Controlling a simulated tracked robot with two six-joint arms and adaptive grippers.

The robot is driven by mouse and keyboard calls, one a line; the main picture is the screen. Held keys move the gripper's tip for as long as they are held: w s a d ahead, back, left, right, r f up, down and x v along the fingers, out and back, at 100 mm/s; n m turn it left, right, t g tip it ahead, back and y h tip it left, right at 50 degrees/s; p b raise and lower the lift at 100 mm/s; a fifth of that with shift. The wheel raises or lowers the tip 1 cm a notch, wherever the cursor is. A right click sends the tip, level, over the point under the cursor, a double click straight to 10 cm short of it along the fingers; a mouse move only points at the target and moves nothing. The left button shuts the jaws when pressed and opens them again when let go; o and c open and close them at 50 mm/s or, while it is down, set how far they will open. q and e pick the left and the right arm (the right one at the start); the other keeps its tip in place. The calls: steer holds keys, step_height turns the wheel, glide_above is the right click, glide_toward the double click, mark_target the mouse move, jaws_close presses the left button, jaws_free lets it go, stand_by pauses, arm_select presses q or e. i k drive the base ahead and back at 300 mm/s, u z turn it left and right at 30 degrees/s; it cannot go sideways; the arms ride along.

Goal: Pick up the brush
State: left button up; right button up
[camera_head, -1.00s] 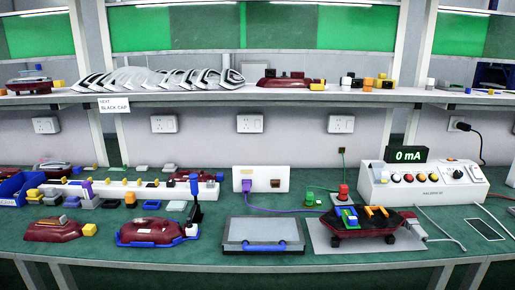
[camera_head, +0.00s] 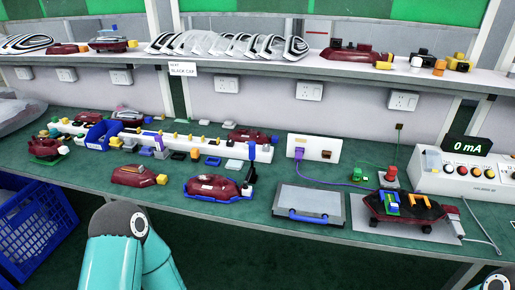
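I cannot make out a brush for sure. A slim dark upright item with a blue top (camera_head: 251,163) stands at the right end of a dark red tail lamp in a blue holder (camera_head: 219,188); it is too small to tell what it is. Another dark red lamp (camera_head: 134,176) lies to its left with a yellow block at its end. A teal link of my arm shows at the bottom left. Neither gripper is in view.
A blue crate (camera_head: 38,232) stands at the lower left. A shelf (camera_head: 290,66) runs above.

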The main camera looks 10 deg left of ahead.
mark_target(115, 143)
steer(key=z, duration=1.6)
steer(key=i, duration=0.1)
steer(key=u, duration=3.05)
